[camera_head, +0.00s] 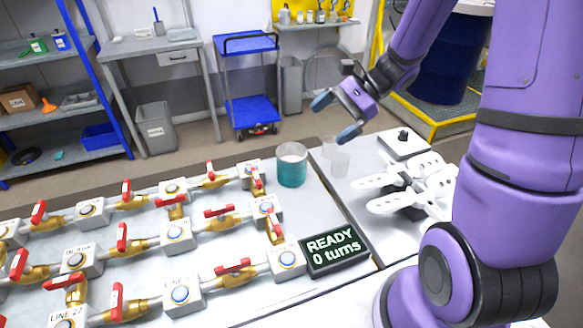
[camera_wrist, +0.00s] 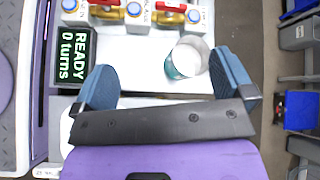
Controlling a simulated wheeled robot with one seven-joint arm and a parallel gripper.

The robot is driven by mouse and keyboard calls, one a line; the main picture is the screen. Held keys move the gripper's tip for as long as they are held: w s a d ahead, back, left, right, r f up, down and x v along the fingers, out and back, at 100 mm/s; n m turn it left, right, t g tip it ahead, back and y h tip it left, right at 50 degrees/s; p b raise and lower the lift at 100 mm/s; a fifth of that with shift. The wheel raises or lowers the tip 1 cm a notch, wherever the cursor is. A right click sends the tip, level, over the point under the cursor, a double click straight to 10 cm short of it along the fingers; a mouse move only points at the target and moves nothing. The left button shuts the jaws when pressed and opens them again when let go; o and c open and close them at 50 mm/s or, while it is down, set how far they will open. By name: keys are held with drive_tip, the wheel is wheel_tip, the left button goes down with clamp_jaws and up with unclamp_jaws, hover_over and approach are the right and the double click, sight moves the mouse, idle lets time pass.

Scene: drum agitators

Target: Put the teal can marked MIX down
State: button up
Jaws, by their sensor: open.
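A teal can (camera_head: 292,170) with a pale, see-through upper part stands upright on the grey bench top, near its back right corner. I cannot read a MIX mark on it. It also shows in the wrist view (camera_wrist: 187,58), between the finger lines and closer to the right finger. My gripper (camera_head: 336,116) is open and empty, above and to the right of the can, apart from it. Both blue fingertips show spread in the wrist view (camera_wrist: 164,62).
A display (camera_head: 335,248) reads "READY 0 turns". Rows of brass valves with red handles (camera_head: 233,266) fill the bench left of the can. Clear cups (camera_head: 340,163) and white fan-shaped parts (camera_head: 411,188) stand to the right. A blue cart (camera_head: 252,112) is behind.

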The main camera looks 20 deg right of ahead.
sight(306, 151)
drive_tip(key=w+d+f+m+t+y, duration=0.2)
drive_tip(key=w+d+f+m+t, duration=0.25)
drive_tip(key=f+m, duration=0.4)
drive_tip(key=shift+n+g, duration=0.45)
drive_tip(key=shift+n, duration=0.3)
drive_tip(key=x, duration=0.4)
drive_tip(key=f+x, duration=0.1)
drive_tip(key=x, duration=0.7)
drive_tip(key=shift+d+f, duration=0.35)
drive_tip(key=shift+d, duration=0.1)
drive_tip(key=c, duration=1)
drive_tip(key=shift+o, duration=0.2)
drive_tip(key=shift+r, duration=0.1)
